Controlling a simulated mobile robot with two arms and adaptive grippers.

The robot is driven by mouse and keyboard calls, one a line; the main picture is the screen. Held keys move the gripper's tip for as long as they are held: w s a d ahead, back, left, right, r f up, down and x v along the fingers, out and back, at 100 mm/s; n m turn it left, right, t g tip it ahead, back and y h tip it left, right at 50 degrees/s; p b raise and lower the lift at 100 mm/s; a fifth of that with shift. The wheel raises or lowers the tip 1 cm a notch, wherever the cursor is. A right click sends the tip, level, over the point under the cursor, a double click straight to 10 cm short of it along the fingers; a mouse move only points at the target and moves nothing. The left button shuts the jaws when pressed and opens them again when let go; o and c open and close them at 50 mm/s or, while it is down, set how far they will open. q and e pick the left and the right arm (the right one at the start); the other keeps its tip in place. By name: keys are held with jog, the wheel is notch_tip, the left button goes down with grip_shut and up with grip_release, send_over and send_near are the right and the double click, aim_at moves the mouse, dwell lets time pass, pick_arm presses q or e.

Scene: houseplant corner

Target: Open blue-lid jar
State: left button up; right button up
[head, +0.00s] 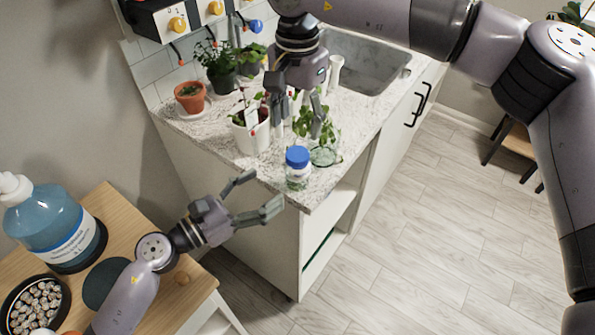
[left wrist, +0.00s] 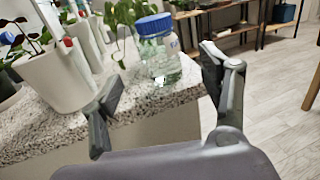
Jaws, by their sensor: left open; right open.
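The blue-lid jar (head: 297,167) is a small clear jar with a blue lid, standing upright near the front corner of the speckled counter. In the left wrist view the jar (left wrist: 158,55) stands beyond my fingertips, with its lid on. My left gripper (head: 257,195) is open and empty, left of and in front of the jar; its spread fingers (left wrist: 160,82) frame the jar without touching it. My right gripper (head: 300,125) is open and points down above the plants, behind the jar. I cannot tell whether it touches the leaves.
A white pot with a plant (head: 250,132) stands left of the jar, and a glass vessel (head: 326,155) sits close behind it. A terracotta pot (head: 190,97) and the sink (head: 360,60) are farther back. A wooden table (head: 120,215) holds a blue bottle (head: 50,220).

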aim_at(288, 173)
pick_arm(q)
jog(key=x, duration=1)
jog(key=shift+w+d, duration=0.1)
jog(key=shift+c, duration=0.4)
grip_shut()
